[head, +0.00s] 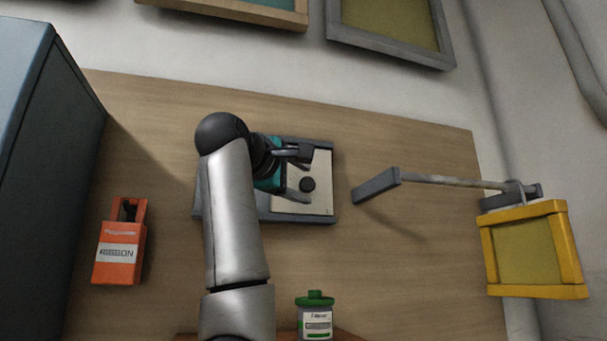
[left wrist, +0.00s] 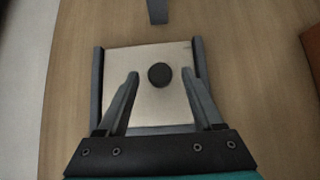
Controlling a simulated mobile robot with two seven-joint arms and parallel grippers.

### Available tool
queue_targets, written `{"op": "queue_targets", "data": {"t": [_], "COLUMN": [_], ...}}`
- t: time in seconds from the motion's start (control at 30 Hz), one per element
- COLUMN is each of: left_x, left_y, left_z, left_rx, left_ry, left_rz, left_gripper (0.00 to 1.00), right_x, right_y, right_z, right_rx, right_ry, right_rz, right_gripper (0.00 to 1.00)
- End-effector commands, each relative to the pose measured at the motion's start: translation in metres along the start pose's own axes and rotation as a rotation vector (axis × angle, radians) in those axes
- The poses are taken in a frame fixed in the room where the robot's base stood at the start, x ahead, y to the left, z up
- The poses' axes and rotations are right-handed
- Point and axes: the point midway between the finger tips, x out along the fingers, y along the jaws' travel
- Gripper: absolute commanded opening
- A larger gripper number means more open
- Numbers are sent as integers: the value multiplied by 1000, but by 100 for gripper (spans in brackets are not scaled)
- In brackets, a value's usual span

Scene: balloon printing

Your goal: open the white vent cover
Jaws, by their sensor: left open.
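The white vent cover (head: 323,168) is a pale flat panel with a round black knob (head: 308,184), set in a grey frame (head: 268,214) on the wooden surface. The cover (left wrist: 150,107) and knob (left wrist: 159,75) also show in the left wrist view. My left gripper (head: 308,175) is open over the panel. In the left wrist view its fingers are on either side of the knob, with a gap to it on both sides. My left forearm and gripper hide the left part of the frame in the head view. My right gripper is not in view.
An orange ribbon box (head: 119,250) lies left of my arm and a green-lidded container (head: 315,318) is below. A grey bracket with a rod (head: 440,180) and a yellow frame (head: 535,251) are at right. A dark blue cabinet (head: 35,170) borders the left.

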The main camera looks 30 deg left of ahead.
Motion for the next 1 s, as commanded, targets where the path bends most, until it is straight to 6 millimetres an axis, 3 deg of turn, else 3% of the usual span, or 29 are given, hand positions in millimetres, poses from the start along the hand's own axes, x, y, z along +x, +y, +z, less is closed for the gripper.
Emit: {"op": "queue_targets", "data": {"t": [0.13,0.43,1.0], "left_x": [9,10,10], "left_y": [0,-1,-1], "left_z": [0,0,0], "left_rx": [0,1,1], "left_ry": [0,0,0], "left_rz": [-1,0,-1], "left_gripper": [68,67,3], "right_x": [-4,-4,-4], "right_y": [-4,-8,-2], "right_z": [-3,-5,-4], "right_rx": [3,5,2], "right_ry": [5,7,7], "right_rz": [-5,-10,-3], "right_gripper": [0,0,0]}}
